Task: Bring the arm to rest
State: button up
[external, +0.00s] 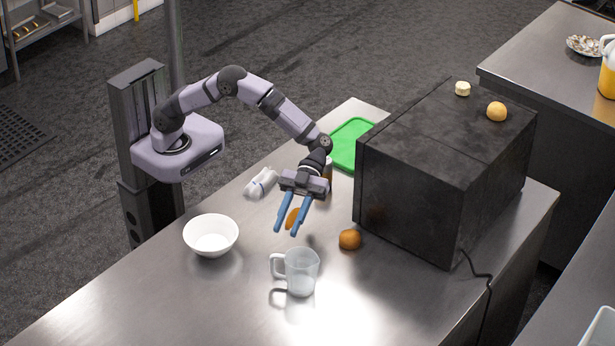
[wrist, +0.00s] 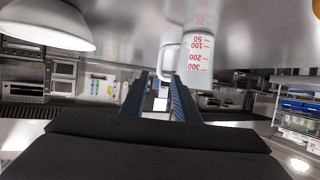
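My gripper (external: 286,230) hangs over the steel counter (external: 200,300), its two blue fingers apart with nothing between them. In the wrist view the fingers (wrist: 174,95) also stand apart. The arm is bent, reaching from its base at the counter's left edge. The fingers are above the counter, between a white bowl (external: 211,236) and a brown-orange round item (external: 350,239). A clear measuring jug (external: 299,271) stands in front of them; it also shows in the wrist view (wrist: 199,62). An orange item (external: 292,218) shows partly behind the fingers.
A large black box-shaped appliance (external: 410,190) stands to the right, with an orange (external: 497,111) and a small pale item (external: 462,88) on top. The front-left counter is clear.

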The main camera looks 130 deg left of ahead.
jog(key=w+a+r+n+t+y+p, duration=0.2)
jog(key=w+a+r+n+t+y, duration=0.25)
jog(key=w+r+t, duration=0.25)
jog(key=s+a+f+n+y+p, duration=0.1)
jog(key=s+a+f+n+y, duration=0.2)
jog(key=s+a+n+y, duration=0.5)
jog(key=s+d+f+g, duration=0.1)
jog(key=s+f+g, duration=0.2)
jog(key=s, duration=0.8)
jog(key=s+d+f+n+g, duration=0.1)
jog(key=s+f+g, duration=0.3)
jog(key=s, duration=0.7)
jog(key=s+d+f+n+g, duration=0.1)
jog(key=s+f+g, duration=0.2)
jog(key=s, duration=0.8)
jog(key=shift+d+f+g+y, duration=0.15)
jog(key=shift+d+g+y, duration=0.15)
jog(key=shift+g, duration=0.3)
jog(key=shift+d, duration=0.1)
